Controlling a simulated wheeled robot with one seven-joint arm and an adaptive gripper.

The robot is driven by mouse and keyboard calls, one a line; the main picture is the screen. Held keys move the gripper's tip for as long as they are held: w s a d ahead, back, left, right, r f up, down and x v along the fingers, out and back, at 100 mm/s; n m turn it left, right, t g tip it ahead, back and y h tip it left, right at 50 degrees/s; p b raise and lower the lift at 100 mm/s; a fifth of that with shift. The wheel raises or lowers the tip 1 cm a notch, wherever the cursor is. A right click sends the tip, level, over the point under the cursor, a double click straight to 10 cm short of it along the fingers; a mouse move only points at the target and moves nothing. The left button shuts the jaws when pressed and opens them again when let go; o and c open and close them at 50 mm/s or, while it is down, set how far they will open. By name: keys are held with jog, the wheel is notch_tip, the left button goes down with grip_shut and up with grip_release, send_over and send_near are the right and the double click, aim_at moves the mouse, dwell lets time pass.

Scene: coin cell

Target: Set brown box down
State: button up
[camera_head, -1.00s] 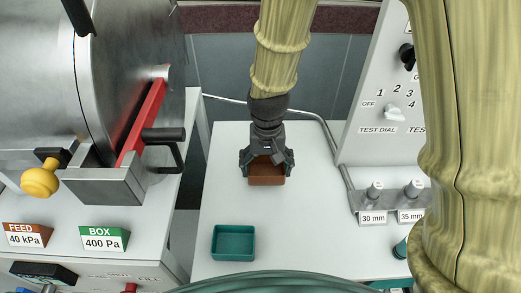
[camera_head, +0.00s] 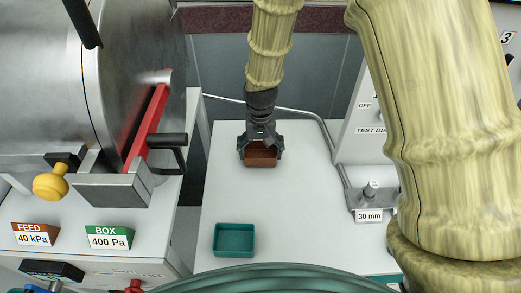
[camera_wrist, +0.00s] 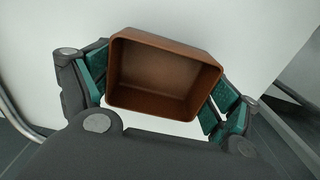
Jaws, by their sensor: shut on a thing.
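The brown box (camera_head: 261,158) is a small open-topped tray over the back part of the white table. It also shows in the wrist view (camera_wrist: 165,75), where it looks empty. My gripper (camera_head: 261,147) is shut on it, with a teal-padded finger at each side in the wrist view (camera_wrist: 162,85). I cannot tell whether the box touches the table or hangs just above it.
A teal open box (camera_head: 233,240) sits on the white table (camera_head: 300,215) nearer the front. A metal chamber with a red bar (camera_head: 148,125) stands at left. A dial panel and a post labelled 30 mm (camera_head: 369,215) stand at right. The table's middle is clear.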

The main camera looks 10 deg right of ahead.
jog(key=shift+f, duration=0.25)
jog(key=shift+f, duration=0.1)
jog(key=o, duration=0.8)
jog(key=shift+r+b, duration=0.9)
jog(key=shift+r, duration=5.25)
